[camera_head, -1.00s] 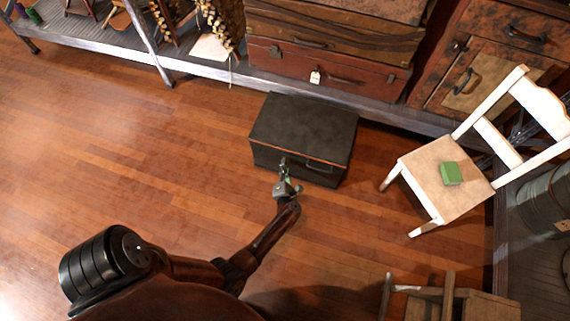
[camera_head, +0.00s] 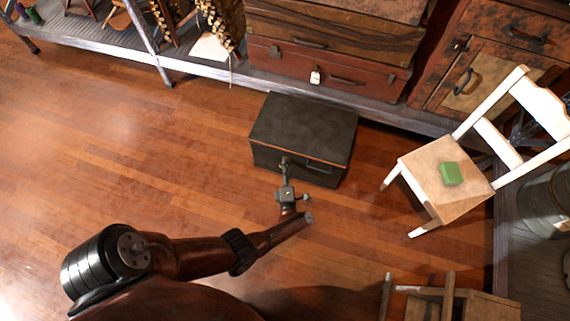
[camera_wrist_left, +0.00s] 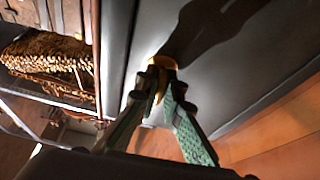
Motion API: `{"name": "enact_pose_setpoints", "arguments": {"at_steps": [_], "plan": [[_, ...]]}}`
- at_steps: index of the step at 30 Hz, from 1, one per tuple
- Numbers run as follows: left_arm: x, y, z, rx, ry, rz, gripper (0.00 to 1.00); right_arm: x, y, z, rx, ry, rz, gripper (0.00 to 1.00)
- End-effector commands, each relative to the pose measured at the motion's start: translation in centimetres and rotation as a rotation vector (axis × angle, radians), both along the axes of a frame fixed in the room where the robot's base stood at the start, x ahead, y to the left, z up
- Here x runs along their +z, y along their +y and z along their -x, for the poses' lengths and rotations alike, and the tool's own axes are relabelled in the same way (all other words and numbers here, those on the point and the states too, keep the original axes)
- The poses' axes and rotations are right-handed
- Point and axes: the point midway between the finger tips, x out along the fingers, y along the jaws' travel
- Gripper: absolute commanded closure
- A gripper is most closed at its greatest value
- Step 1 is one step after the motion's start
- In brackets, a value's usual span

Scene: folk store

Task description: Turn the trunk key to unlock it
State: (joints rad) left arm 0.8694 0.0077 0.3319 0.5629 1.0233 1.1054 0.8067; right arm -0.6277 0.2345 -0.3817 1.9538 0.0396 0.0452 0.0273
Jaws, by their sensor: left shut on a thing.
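The trunk (camera_head: 306,125) is a dark box standing on the wood floor, its lid down. My left gripper (camera_head: 284,163) is at the trunk's front face, left of the front handle (camera_head: 320,166). In the left wrist view the green-grey fingers of the gripper (camera_wrist_left: 160,72) close on the small brass-coloured key (camera_wrist_left: 161,88) against the dark trunk face (camera_wrist_left: 225,65). The fingers hide part of the key, and I cannot tell how far it is turned. My right gripper is not in view.
A wooden piece of furniture (camera_head: 460,305) is at the lower right. The floor on the left is clear.

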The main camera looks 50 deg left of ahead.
Motion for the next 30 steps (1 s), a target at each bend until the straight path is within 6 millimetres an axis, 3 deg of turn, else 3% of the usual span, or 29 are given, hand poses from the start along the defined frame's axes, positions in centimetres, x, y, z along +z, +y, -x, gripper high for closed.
{"name": "enact_pose_setpoints", "arguments": {"at_steps": [29, 30], "plan": [[-0.20, -0.03, 0.21, 0.002, 0.033, -0.048, 1.00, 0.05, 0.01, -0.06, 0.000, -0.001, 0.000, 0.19], [-0.19, -0.03, 0.21, 0.002, 0.033, -0.048, 0.90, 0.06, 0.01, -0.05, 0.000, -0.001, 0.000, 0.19]]}}
